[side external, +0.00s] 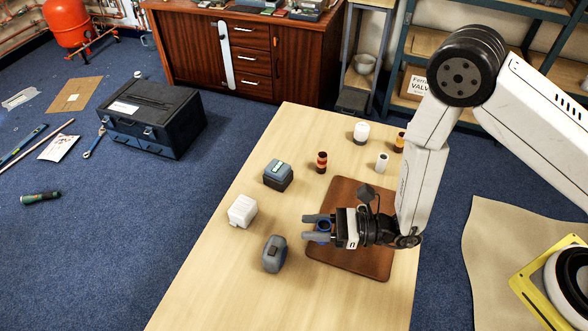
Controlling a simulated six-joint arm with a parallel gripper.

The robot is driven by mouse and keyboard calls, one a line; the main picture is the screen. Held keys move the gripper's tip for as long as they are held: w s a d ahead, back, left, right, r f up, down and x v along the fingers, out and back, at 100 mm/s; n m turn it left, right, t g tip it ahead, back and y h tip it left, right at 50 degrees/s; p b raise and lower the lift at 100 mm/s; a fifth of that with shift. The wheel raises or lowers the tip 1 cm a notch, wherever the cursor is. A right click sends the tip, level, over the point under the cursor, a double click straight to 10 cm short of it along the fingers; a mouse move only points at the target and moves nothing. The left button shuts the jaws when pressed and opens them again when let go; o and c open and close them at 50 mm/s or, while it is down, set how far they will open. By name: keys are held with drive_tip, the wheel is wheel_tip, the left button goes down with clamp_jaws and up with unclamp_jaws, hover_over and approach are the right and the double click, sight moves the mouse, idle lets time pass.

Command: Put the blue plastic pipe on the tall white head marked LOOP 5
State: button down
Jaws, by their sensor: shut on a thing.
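My gripper (308,227) is shut on the blue plastic pipe (323,227), above the left edge of a brown mat (350,262). Only a small part of the blue pipe shows between the fingers. No LOOP 5 marking can be read from here, so I cannot tell which white piece is the tall head. The white pieces are a block (242,211) to the left of my gripper, a small cylinder (382,162) behind it and a wider white piece (361,133) at the back of the table.
A grey rounded piece (274,254) stands left of my gripper, with a dark blue-grey box (278,175) farther back. An orange and dark piece (321,162) and another orange one (399,142) stand behind. The wooden table's (205,290) front left is clear.

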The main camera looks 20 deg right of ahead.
drive_tip(key=w+d+r+m+t+h, duration=0.2)
drive_tip(key=w+d, duration=0.3)
drive_tip(key=d, duration=0.5)
drive_tip(key=w+d+r+m+t+h, duration=0.3)
drive_tip(key=w+d, duration=0.3)
drive_tip(key=d, duration=0.4)
drive_tip(key=w+d+r+m+t+h, duration=0.3)
drive_tip(key=w+d, duration=0.3)
drive_tip(key=d, duration=0.5)
drive_tip(key=shift+w+h, duration=0.2)
drive_tip(key=shift+h, duration=0.4)
drive_tip(key=shift+w+d+f, duration=0.1)
drive_tip(key=shift+f, duration=0.05)
drive_tip(key=w+f, duration=0.2)
drive_tip(key=w, duration=0.2)
drive_tip(key=w+f, duration=0.3)
drive_tip(key=w, duration=0.1)
drive_tip(key=w+f, duration=0.3)
drive_tip(key=w, duration=0.1)
drive_tip(key=shift+d, duration=0.25)
drive_tip(key=shift+w+f, duration=0.7)
